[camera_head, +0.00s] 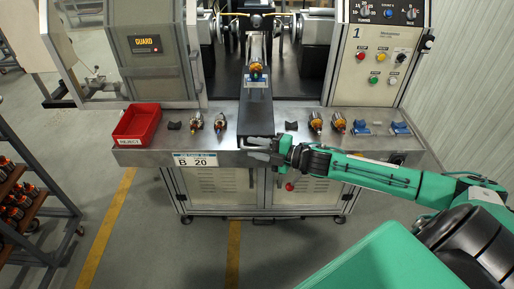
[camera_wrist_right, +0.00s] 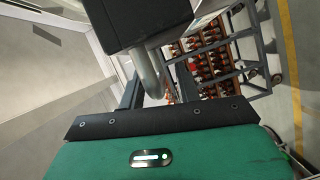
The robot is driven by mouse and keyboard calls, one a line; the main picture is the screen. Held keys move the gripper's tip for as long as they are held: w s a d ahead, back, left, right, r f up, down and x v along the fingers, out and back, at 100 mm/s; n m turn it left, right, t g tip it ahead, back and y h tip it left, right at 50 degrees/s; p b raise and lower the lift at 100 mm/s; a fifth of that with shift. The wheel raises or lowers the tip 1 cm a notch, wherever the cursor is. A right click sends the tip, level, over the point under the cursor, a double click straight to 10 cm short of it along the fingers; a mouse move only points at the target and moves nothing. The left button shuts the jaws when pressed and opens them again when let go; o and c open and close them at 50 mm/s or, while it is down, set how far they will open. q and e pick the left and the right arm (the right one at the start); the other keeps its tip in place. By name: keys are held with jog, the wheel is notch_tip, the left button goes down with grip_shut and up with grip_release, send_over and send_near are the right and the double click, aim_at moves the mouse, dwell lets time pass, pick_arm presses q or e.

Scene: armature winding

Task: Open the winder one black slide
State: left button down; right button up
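The black slide (camera_head: 256,112) runs out of the middle of winder one toward me, over the front ledge. An armature (camera_head: 256,72) sits on it in a blue holder. My right gripper (camera_head: 257,149) is at the front end of the slide. In the right wrist view, the slide's black end block (camera_wrist_right: 145,20) is close, with a grey bar handle (camera_wrist_right: 152,75) below it. The handle stands between the two dark fingers of my right gripper (camera_wrist_right: 158,90), which look apart with gaps beside it. My left gripper is not in view.
The steel ledge carries a red reject bin (camera_head: 137,125) at left and several armatures and small holders on both sides of the slide. A control panel (camera_head: 377,55) stands at right. A rack of armatures (camera_head: 25,205) is at far left. The floor in front is clear.

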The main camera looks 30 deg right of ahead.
dwell(0.3)
jog(key=shift+s+d+f+b, duration=0.1)
jog(key=shift+s+d+b, duration=0.3)
jog(key=shift+s, duration=0.1)
jog(key=b+v, duration=0.1)
jog(key=v, duration=1.1)
jog(key=shift+s+d, duration=0.15)
jog(key=shift+d, duration=0.05)
dwell(0.6)
